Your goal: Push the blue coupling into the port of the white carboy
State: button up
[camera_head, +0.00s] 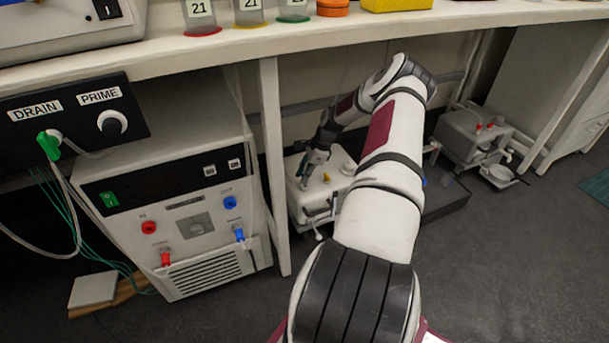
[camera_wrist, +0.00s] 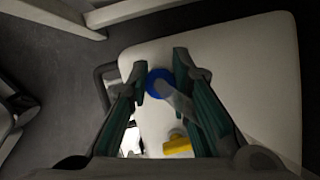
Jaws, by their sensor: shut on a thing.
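The white carboy (camera_head: 345,165) stands on the floor under the bench, left of my forearm in the head view. Its pale top fills much of the wrist view (camera_wrist: 245,60). My gripper (camera_head: 305,180) points down over its left part. In the wrist view my gripper (camera_wrist: 163,72) has its two green-grey fingers on either side of the round blue coupling (camera_wrist: 158,77), shut on it. A grey, tube-like piece (camera_wrist: 180,103) runs from the coupling toward the palm. The port is not visible; I cannot tell whether the coupling touches it.
A yellow piece (camera_wrist: 178,145) lies near the carboy's dark handle side. A bench leg (camera_head: 272,160) and a control unit (camera_head: 170,200) stand to the left. A grey container with red caps (camera_head: 470,135) stands at the right. Open floor (camera_head: 500,260) lies at the lower right.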

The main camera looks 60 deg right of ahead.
jog(key=shift+f+b, duration=0.55)
jog(key=shift+f, duration=0.5)
dwell(1.1)
jog(key=o, duration=1)
jog(key=v, duration=0.7)
jog(key=shift+s+r, duration=0.1)
jog(key=shift+r, duration=0.1)
